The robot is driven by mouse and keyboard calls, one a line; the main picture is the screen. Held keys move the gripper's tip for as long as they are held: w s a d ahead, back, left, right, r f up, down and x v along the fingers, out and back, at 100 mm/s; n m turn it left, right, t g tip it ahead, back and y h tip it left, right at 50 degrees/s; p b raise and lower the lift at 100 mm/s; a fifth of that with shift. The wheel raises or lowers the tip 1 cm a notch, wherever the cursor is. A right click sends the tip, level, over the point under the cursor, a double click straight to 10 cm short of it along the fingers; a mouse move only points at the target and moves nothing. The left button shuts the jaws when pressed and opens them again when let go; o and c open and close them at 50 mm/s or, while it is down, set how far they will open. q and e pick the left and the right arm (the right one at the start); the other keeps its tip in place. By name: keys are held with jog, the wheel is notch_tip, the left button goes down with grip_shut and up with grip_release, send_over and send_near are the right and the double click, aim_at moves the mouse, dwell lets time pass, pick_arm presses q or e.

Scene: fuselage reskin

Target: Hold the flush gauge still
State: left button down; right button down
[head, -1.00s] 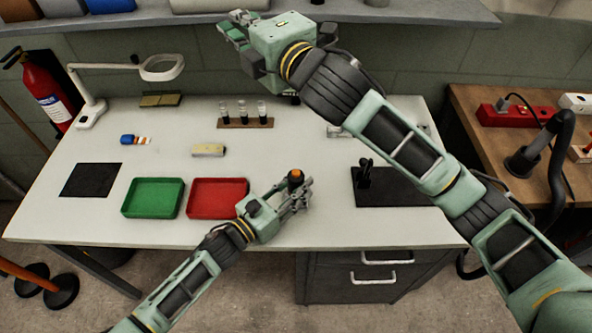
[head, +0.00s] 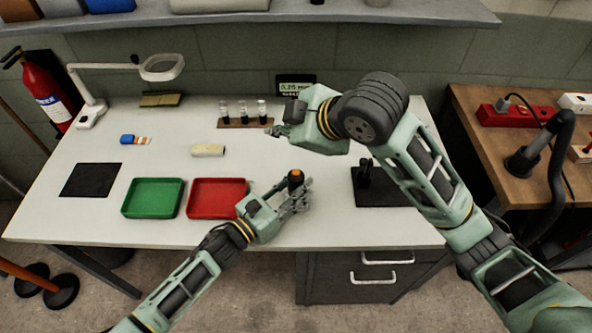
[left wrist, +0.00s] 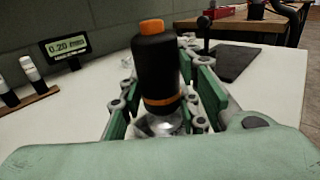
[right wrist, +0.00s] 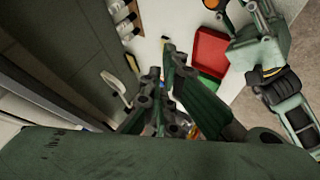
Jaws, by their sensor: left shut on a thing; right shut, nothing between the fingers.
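The flush gauge (left wrist: 157,75) is a black cylinder with an orange cap, an orange ring and a clear base. It stands upright between the fingers of my left gripper (left wrist: 172,115), which is shut on it. In the head view the gauge's orange top (head: 296,176) shows above my left gripper (head: 295,195), to the right of the red tray. My right gripper (head: 275,131) is shut and empty, above the back of the table near the vial rack. It also shows in the right wrist view (right wrist: 168,75). A display (left wrist: 68,45) reads 0.20 mm.
A red tray (head: 217,180) and a green tray (head: 152,181) lie left of my left gripper. A rack of vials (head: 245,124) stands at the back. A black plate with a post (head: 385,195) is at the right. A magnifier lamp (head: 160,68) stands back left.

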jog(key=shift+f, duration=4.4)
jog(key=shift+f, duration=0.1)
jog(key=shift+f, duration=0.3)
jog(key=shift+f, duration=0.55)
jog(key=shift+r, duration=1)
jog(key=shift+r, duration=0.1)
jog(key=shift+r, duration=2.4)
